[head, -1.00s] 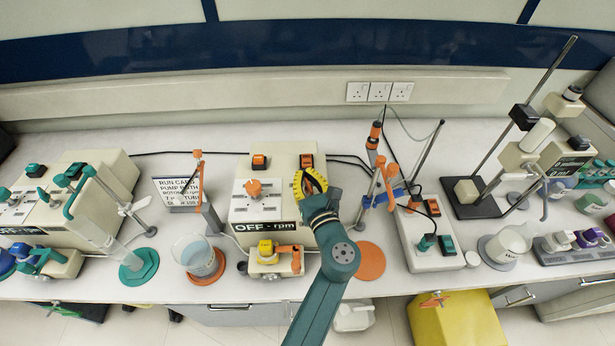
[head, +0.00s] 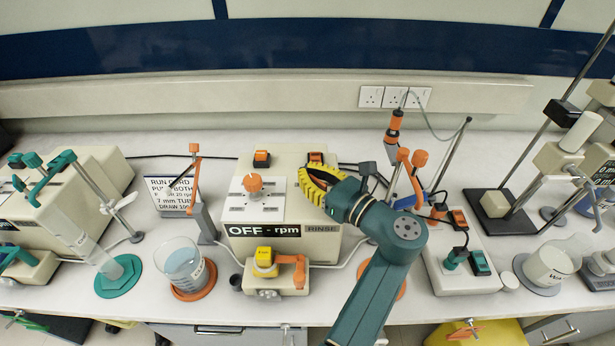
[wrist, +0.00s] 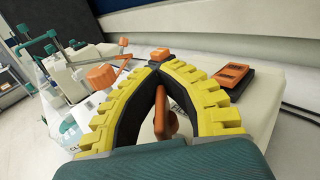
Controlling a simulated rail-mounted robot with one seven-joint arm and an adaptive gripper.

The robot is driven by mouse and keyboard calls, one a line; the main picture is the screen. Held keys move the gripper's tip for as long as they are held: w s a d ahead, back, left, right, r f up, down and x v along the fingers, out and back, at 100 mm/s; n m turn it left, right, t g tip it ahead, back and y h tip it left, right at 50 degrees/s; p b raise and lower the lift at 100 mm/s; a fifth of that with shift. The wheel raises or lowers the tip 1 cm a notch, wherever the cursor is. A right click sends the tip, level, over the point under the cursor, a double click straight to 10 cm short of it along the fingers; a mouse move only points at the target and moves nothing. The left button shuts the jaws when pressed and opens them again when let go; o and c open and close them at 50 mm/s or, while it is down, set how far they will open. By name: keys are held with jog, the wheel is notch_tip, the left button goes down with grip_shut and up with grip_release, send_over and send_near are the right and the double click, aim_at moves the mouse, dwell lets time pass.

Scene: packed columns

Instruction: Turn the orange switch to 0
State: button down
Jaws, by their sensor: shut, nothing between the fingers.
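The beige pump box (head: 346,218) carries an orange rocker switch (head: 262,159) at its back left, another orange rocker switch (head: 316,158) at its back right, and an orange knob (head: 253,183) on a white dial plate. In the wrist view the right rocker (wrist: 232,72) is right of my fingers, the left rocker (wrist: 160,55) just beyond the tips, and the knob (wrist: 102,76) to the left. My gripper (head: 304,174) is shut and empty over the box's right part, pointing left. An orange lever (wrist: 171,116) shows through the gap behind the fingertips; my gripper hides it in the head view.
A yellow-and-orange pump head (head: 265,260) sits at the box's front. A beaker (head: 184,262) stands on an orange disc to the left. An orange-clamped stand (head: 403,160) and a white switch strip (head: 465,270) are close on the right.

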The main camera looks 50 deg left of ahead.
jog(key=shift+r, duration=0.15)
jog(key=c, duration=1.2)
grip_release()
jog(key=shift+d, duration=0.1)
jog(key=d, duration=1.2)
jog(key=shift+w, duration=0.35)
